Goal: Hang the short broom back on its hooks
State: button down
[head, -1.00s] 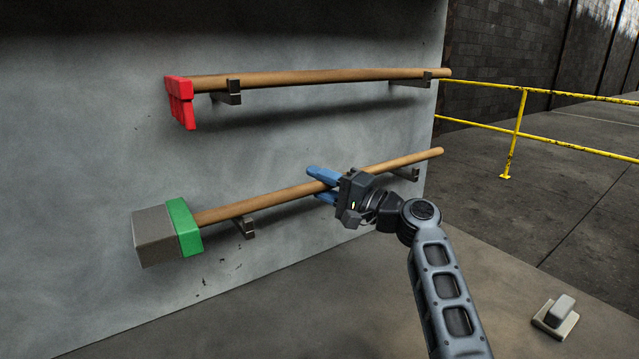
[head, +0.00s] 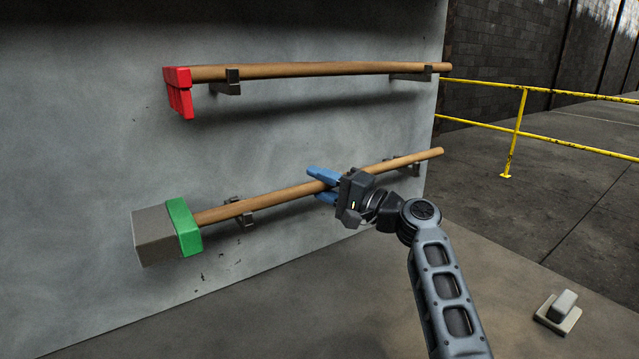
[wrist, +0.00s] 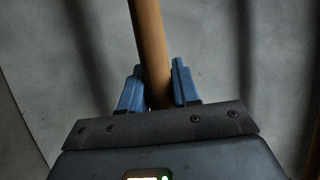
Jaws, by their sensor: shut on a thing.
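The short broom has a grey and green head (head: 168,232) and a brown wooden handle (head: 290,195). It slants up to the right along the wall. My gripper (head: 325,184) is shut on the handle right of its middle, blue fingers on either side; the wrist view (wrist: 158,92) shows the handle between them. The lower left hook (head: 246,220) and lower right hook (head: 414,169) are dark brackets on the wall. The handle crosses in front of the left hook in the head view, with hook parts showing above and below it. I cannot tell whether it touches either hook.
A red-headed broom (head: 320,70) rests on the upper hooks (head: 232,80) above. The grey wall (head: 100,120) is close behind both brooms. A yellow railing (head: 520,115) stands at the right. A small pale block on a base (head: 559,310) is on the floor.

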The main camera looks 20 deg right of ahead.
jog(key=c, duration=0.8)
grip_release()
jog(key=shift+o, duration=0.2)
jog(key=shift+f, duration=0.15)
jog(key=shift+v, duration=3.9)
